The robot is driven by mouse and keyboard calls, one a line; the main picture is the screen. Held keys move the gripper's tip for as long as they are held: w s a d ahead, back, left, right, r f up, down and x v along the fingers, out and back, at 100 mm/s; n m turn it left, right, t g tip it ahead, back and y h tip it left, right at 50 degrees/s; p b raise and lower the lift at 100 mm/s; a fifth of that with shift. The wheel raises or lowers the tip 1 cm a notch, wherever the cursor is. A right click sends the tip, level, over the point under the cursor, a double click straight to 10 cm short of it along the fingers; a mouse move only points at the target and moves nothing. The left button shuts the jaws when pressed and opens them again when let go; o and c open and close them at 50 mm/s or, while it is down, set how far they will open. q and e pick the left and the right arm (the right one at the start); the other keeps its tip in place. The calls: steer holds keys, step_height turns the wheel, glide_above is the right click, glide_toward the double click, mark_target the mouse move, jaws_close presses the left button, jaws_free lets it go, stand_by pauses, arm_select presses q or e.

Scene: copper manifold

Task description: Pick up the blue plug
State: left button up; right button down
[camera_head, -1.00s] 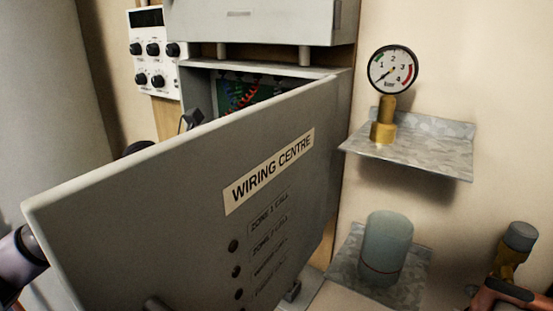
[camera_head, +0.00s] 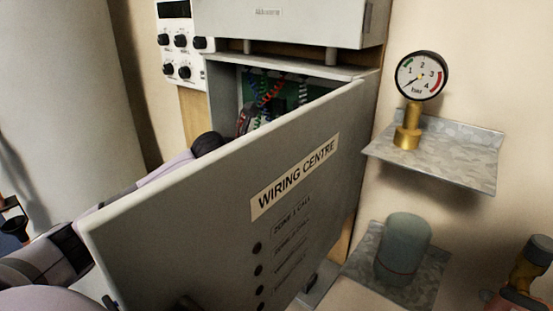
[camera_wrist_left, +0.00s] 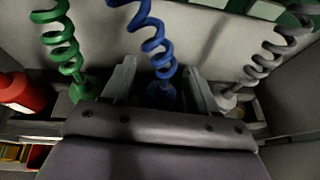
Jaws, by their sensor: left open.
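The blue plug (camera_wrist_left: 165,98) sits at the lower end of a blue coiled cord (camera_wrist_left: 155,42) in the left wrist view. My left gripper (camera_wrist_left: 160,82) is open, with one finger on each side of the plug. The plug's lower part is hidden behind the gripper body, and I cannot tell whether the fingers touch it. In the head view my left arm reaches behind the open door into the wiring centre box (camera_head: 229,88); the plug is not clear there. My right gripper is not in view.
A green coiled cord and plug (camera_wrist_left: 84,90) stand left of my gripper, and a grey cord and plug (camera_wrist_left: 228,98) stand right. A red object (camera_wrist_left: 20,92) is at far left. The open door (camera_head: 215,215) blocks the front. A pressure gauge (camera_head: 421,76) stands on a shelf.

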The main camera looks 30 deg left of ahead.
arm_select(q)
steer(key=c, duration=1)
steer(key=shift+c, duration=0.2)
steer(key=shift+r+b, duration=0.45)
steer(key=shift+r, duration=1.15)
steer(key=s+a+b, duration=0.3)
steer(key=s+b, duration=0.5)
steer(key=s, duration=0.9)
steer(key=shift+s, duration=0.35)
steer(key=shift+a+r, duration=0.1)
steer(key=shift+r, duration=0.05)
